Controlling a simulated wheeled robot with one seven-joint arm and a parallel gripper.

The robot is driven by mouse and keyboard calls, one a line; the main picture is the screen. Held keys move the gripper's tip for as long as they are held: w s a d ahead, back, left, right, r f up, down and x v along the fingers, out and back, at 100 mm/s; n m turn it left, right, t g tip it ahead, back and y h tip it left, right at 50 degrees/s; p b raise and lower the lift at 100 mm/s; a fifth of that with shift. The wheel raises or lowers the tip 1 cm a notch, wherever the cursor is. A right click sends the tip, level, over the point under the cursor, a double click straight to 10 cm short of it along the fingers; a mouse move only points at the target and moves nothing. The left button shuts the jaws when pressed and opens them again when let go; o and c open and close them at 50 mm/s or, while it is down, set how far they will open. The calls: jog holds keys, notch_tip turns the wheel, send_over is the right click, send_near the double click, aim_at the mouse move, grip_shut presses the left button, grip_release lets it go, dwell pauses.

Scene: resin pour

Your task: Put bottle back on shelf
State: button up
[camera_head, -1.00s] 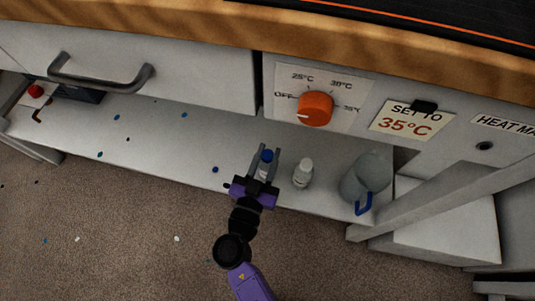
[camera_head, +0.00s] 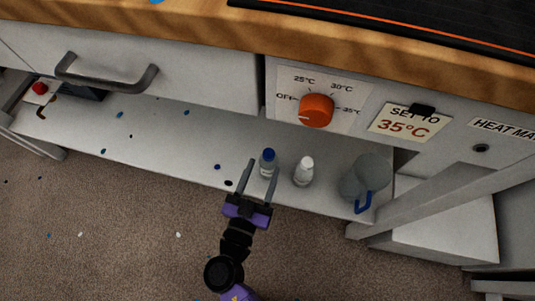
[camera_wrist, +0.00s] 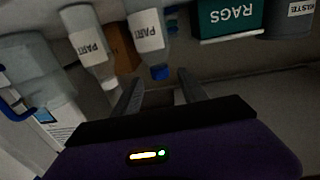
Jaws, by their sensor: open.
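A small clear bottle with a blue cap (camera_head: 268,162) stands upright on the low shelf (camera_head: 165,140) under the bench. It also shows in the wrist view (camera_wrist: 148,40), where the picture is upside down and its label reads "PART". A similar bottle with a white cap (camera_head: 304,171) stands just to its right and shows in the wrist view (camera_wrist: 90,46). My gripper (camera_head: 262,180) is open and empty, in front of the blue-capped bottle. Its fingers (camera_wrist: 164,90) point toward the shelf, and in the wrist view the bottle appears beyond the fingertips.
A clear jug with a blue handle (camera_head: 366,180) stands right of the bottles. A bench leg and a white box (camera_head: 440,222) are further right. The wrist view shows a green RAGS box (camera_wrist: 228,17) and a grey WASTE container (camera_wrist: 291,20). The shelf's middle left is mostly clear.

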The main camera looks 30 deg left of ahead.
jog(key=v, duration=0.7)
jog(key=s+d+f+g+h, duration=0.1)
jog(key=s+d+f+g, duration=0.15)
jog(key=d, duration=0.35)
jog(key=s+d+f+g, duration=0.1)
jog(key=d+f+g, duration=0.1)
jog(key=d+f, duration=0.35)
jog(key=s+d+f+g+h, duration=0.1)
jog(key=s+d+f+g, duration=0.1)
jog(key=d, duration=0.5)
jog(key=s+d+r+t, duration=0.1)
jog(key=s+d+r, duration=0.1)
jog(key=d+r, duration=0.3)
jog(key=s+d+r+m+t+h, duration=0.1)
jog(key=d+r, duration=0.4)
jog(key=r, duration=0.6)
jog(key=s+d+r+m+t, duration=0.1)
jog(key=s+d+r+t, duration=0.1)
jog(key=d+r, duration=0.3)
notch_tip(320, 180, up, 3)
jog(key=shift+s+r+h+p, duration=0.1)
jog(key=shift+s+h+p, duration=0.25)
jog(key=shift+s, duration=0.5)
jog(key=shift+r, duration=0.1)
notch_tip(320, 180, up, 33)
jog(key=p, duration=3.3)
jog(key=shift+r, duration=0.1)
